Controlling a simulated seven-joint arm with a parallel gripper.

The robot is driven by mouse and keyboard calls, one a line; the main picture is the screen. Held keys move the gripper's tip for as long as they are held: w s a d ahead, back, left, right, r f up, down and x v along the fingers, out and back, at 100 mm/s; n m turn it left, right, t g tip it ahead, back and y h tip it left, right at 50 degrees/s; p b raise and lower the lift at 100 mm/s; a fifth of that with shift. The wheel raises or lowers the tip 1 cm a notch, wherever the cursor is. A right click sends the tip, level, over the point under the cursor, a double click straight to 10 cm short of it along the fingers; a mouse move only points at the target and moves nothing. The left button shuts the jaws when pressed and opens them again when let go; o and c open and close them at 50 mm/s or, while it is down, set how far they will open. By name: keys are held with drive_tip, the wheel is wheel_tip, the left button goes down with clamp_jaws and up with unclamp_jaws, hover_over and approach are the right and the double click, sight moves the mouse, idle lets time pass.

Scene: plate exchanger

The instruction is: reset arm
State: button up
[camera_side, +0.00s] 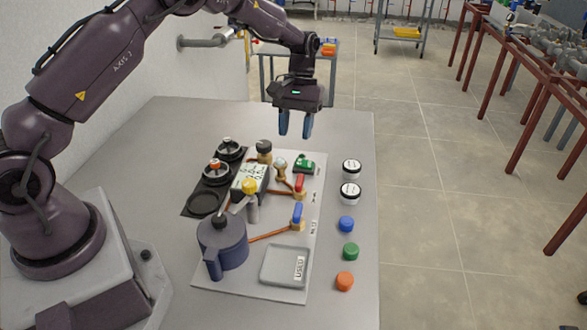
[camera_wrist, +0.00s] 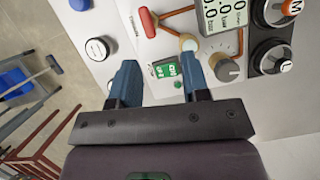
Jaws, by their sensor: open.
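My gripper (camera_side: 295,125) hangs fingers-down in the air over the far end of the white board. Its two blue fingers are apart with nothing between them. In the wrist view the open fingers (camera_wrist: 159,66) frame a small green block with white markings (camera_wrist: 166,70), which lies below them on the board. The same green block (camera_side: 304,162) shows in the side view near the board's far right corner. My gripper touches nothing.
The white board (camera_side: 235,284) carries a purple pot (camera_side: 222,245), a display (camera_side: 250,178), red (camera_side: 299,184) and blue (camera_side: 297,212) valve handles, and a grey "USED" tray (camera_side: 272,267). White-topped round pieces (camera_side: 351,167) and blue (camera_side: 346,224), green (camera_side: 350,251) and orange (camera_side: 344,281) caps line the right.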

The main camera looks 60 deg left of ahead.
drive_tip(key=s+d+r+m+t+y, duration=0.1)
drive_tip(key=s+d+r+m+t, duration=0.1)
drive_tip(key=s+r, duration=0.5)
drive_tip(key=s+d+r+m+t, duration=0.2)
drive_tip(key=s+r+m+t, duration=0.1)
drive_tip(key=s+r, duration=0.4)
drive_tip(key=s+d+r+m+t+y, duration=0.1)
drive_tip(key=s+d+r+m+t, duration=0.1)
drive_tip(key=s+r, duration=0.5)
drive_tip(key=s+t, duration=0.1)
drive_tip(key=s, duration=0.4)
drive_tip(key=shift+s+d+t+y, duration=0.2)
drive_tip(key=shift+s+t+y, duration=0.1)
drive_tip(key=shift+s+t, duration=0.1)
